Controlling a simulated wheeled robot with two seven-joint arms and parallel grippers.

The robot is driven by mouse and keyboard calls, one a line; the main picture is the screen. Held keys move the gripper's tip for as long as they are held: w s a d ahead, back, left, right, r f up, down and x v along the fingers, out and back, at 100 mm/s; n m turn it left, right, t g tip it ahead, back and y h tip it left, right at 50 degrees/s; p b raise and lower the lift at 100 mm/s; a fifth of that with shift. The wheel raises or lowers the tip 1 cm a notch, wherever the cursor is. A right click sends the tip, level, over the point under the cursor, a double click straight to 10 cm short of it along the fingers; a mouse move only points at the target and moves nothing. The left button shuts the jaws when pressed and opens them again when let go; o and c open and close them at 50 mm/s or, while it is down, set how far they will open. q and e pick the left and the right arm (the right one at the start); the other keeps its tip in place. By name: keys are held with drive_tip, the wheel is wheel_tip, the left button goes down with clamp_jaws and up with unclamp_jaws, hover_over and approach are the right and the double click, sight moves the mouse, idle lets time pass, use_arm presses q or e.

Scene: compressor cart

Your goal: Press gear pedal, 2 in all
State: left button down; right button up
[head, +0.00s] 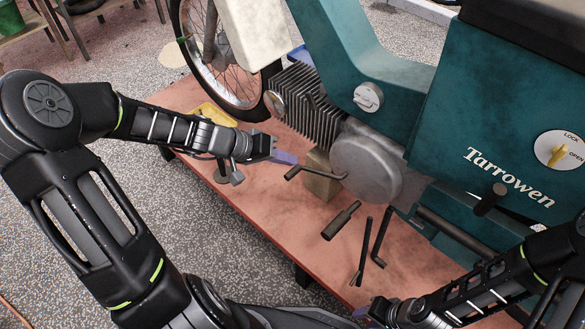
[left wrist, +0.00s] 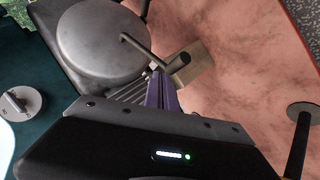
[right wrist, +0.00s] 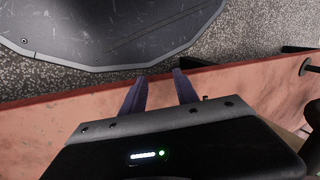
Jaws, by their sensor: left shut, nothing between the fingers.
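The gear pedal (head: 318,175) is a thin dark lever with a thick rubber end. It sticks out from the round grey engine cover (head: 365,168) of a teal motorcycle. My left gripper (head: 292,158) is shut and empty, just above and beside the pedal's rubber end. In the left wrist view its purple fingertips (left wrist: 160,82) are together close to the pedal (left wrist: 155,54); I cannot tell whether they touch it. My right gripper (head: 362,311) is low at the platform's front edge. The right wrist view shows its fingers (right wrist: 159,86) apart with nothing between.
The motorcycle stands on a reddish platform (head: 275,235). A wooden block (head: 320,183) is under the engine. A footpeg (head: 341,221) and dark rods (head: 380,240) stick out right of the pedal. A yellow tray (head: 213,116) lies behind my left arm. A LOCK/OPEN knob (head: 558,153) is at right.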

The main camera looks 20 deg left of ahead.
use_arm(q)
drive_tip(key=r+p, duration=0.2)
drive_tip(key=r, duration=0.1)
drive_tip(key=a+r+p, duration=0.1)
drive_tip(key=r, duration=0.1)
drive_tip(key=shift+w, duration=0.15)
drive_tip(key=shift+f, duration=0.1)
idle(0.8)
